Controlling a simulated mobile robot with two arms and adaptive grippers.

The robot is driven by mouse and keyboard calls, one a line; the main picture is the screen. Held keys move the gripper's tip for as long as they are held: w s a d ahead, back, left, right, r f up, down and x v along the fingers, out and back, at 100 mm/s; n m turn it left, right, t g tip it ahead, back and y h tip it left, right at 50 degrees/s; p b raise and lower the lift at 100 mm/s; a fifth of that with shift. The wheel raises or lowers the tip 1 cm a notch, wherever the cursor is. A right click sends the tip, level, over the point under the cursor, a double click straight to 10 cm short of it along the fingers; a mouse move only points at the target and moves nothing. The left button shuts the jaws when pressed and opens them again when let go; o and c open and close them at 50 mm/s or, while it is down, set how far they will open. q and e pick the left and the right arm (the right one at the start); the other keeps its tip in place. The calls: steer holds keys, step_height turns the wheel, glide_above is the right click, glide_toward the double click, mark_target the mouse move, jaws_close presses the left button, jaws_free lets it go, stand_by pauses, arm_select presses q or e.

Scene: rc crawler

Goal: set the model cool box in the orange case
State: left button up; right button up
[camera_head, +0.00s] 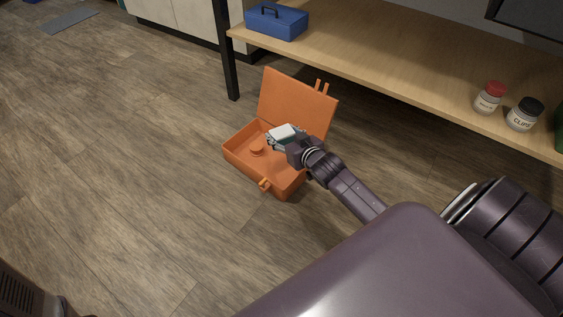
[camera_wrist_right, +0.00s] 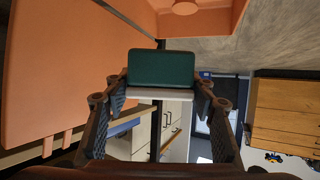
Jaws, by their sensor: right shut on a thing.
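The orange case (camera_head: 236,153) stands open on the floor, its lid (camera_head: 296,103) raised at the back. In the right wrist view, parts of the case (camera_wrist_right: 70,60) fill the upper left and top. My right gripper (camera_head: 284,139) is over the case, in front of the lid. It is shut on the model cool box (camera_head: 282,132), a small block with a white face and a dark green body (camera_wrist_right: 160,68). One finger is on each side of it. Whether the cool box touches the case cannot be told. My left gripper is not in view.
A round orange piece (camera_head: 257,149) shows inside the case. A wooden bench (camera_head: 370,65) stands behind, with a blue toolbox (camera_head: 276,21), a red-lidded jar (camera_head: 488,98) and a black-lidded jar (camera_head: 523,115). The floor (camera_head: 120,150) left of the case is clear.

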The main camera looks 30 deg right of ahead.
step_height(320, 180, down, 12)
steer(key=b, duration=0.8)
steer(key=shift+r, duration=0.1)
steer(key=shift+f, duration=0.55)
steer(key=shift+f, duration=0.1)
steer(key=o, duration=1.1)
steer(key=shift+o, duration=0.2)
